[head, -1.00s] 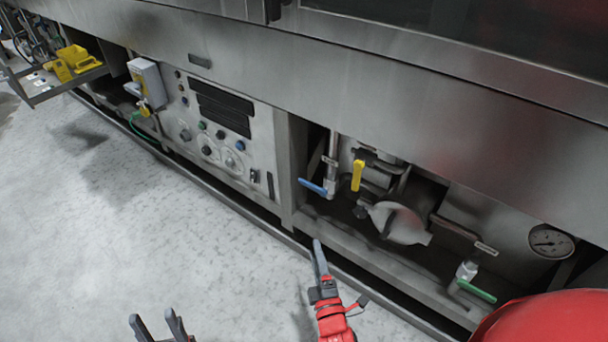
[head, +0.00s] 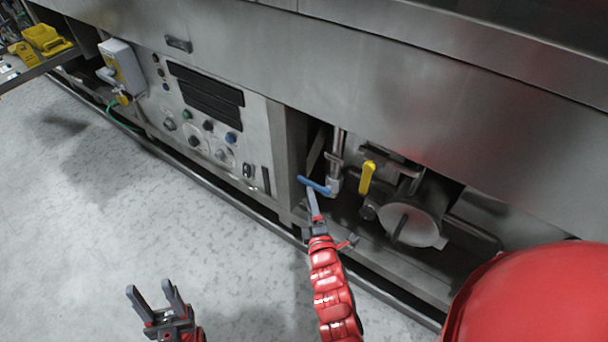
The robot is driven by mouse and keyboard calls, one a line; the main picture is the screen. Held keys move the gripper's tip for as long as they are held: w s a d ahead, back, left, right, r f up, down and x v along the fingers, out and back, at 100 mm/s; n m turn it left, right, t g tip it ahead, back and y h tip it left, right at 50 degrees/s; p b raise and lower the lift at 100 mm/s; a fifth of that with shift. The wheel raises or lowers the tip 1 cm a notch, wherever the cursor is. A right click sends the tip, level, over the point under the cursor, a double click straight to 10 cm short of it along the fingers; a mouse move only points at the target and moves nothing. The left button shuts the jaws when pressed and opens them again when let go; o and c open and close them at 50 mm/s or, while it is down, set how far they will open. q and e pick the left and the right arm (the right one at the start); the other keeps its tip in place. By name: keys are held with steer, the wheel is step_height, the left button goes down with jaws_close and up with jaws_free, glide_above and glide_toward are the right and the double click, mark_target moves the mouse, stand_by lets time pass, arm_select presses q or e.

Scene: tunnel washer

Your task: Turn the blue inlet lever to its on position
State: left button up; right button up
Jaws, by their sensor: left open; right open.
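The blue inlet lever (head: 314,186) sits on a valve on a vertical pipe (head: 336,160) inside the open bay of the washer. It points left from the pipe, roughly crosswise to it. My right gripper (head: 311,192) is at the lever, its fingers overlapping the lever's underside in the picture. I cannot tell whether they touch it. The fingers line up one behind the other, so the gap between them is hidden. My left gripper (head: 152,296) is open and empty above the floor at the lower left, well away from the lever.
A yellow lever (head: 367,177) hangs just right of the blue one. A round cover (head: 408,225) lies further right in the bay. The control panel (head: 215,130) with buttons is left of the bay. The floor (head: 90,230) at left is clear.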

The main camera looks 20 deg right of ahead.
mark_target(306, 179)
steer(key=w+d+b, duration=0.1)
steer(key=w+b, duration=0.1)
steer(key=w, duration=0.8)
steer(key=shift+w+d, duration=0.15)
steer(key=shift+w, duration=0.1)
jaws_close()
stand_by(0.9)
